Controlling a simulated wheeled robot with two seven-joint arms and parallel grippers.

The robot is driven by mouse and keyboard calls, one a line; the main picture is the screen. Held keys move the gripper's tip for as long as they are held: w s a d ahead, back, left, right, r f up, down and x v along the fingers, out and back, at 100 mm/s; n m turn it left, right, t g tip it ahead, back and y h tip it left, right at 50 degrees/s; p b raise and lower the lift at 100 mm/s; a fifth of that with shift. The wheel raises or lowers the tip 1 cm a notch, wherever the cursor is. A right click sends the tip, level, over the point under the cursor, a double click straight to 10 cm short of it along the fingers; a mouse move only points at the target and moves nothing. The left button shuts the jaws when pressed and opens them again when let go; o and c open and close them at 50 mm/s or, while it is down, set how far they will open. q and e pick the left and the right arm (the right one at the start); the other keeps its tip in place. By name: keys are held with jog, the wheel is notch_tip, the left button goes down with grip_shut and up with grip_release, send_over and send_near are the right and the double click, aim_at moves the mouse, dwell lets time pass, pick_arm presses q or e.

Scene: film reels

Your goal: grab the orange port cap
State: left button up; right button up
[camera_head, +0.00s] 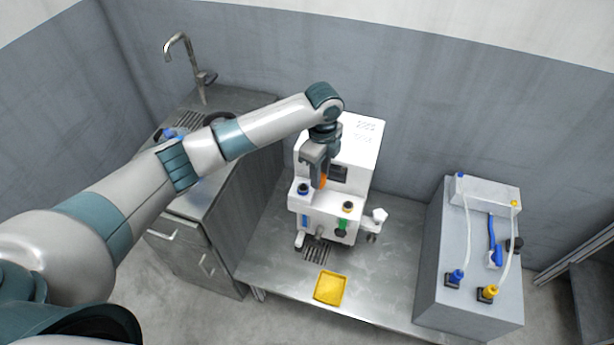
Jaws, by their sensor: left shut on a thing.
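The orange port cap (321,182) shows as a small orange patch at the fingertips of my left gripper (319,179). The gripper points down over the front top edge of the white machine (362,150). It is shut on the orange cap, and its fingers hide part of the cap. I cannot tell whether the cap is still touching the machine. My right gripper is out of the picture.
A yellow tray (330,288) lies on the metal table (390,281) before the machine. A grey box (432,225) with hoses stands at the right. A sink counter with a faucet (180,42) is behind my left arm.

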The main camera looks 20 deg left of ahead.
pick_arm(q)
jog(key=s+d+r+b, duration=0.1)
jog(key=s+d+r, duration=0.1)
jog(key=d+r, duration=0.1)
jog(key=shift+s+d+r, duration=0.15)
jog(key=shift+s+d, duration=0.1)
jog(key=shift+d, duration=0.65)
jog(key=shift+a, duration=0.15)
